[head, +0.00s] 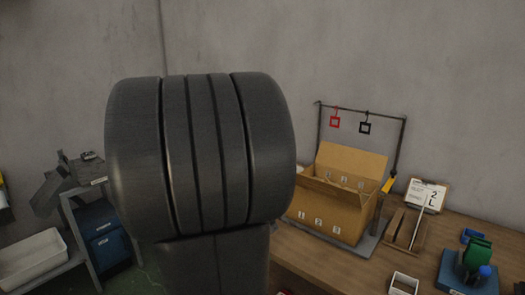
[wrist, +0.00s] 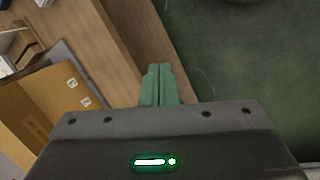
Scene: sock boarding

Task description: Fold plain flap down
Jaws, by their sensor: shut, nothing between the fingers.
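The cardboard box (head: 328,215) stands on the wooden table with its top open. A plain brown flap (head: 352,160) stands up at its back, leaning away from the opening. White numbered labels show on the front wall and inside the box. In the wrist view, part of the box (wrist: 38,112) lies at the left, with white labels on it. My gripper (wrist: 159,68) has green fingers pressed together, holding nothing. It points past the table edge, apart from the box. In the head view my own arm fills the middle and the gripper is not visible.
A rack behind the box carries a red tag (head: 335,122) and a black tag (head: 365,128). A clipboard (head: 427,194), a blue-based green device (head: 474,262) and a small white tray (head: 404,283) are at right. A blue drawer unit (head: 103,232) and white bin (head: 32,257) are at left.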

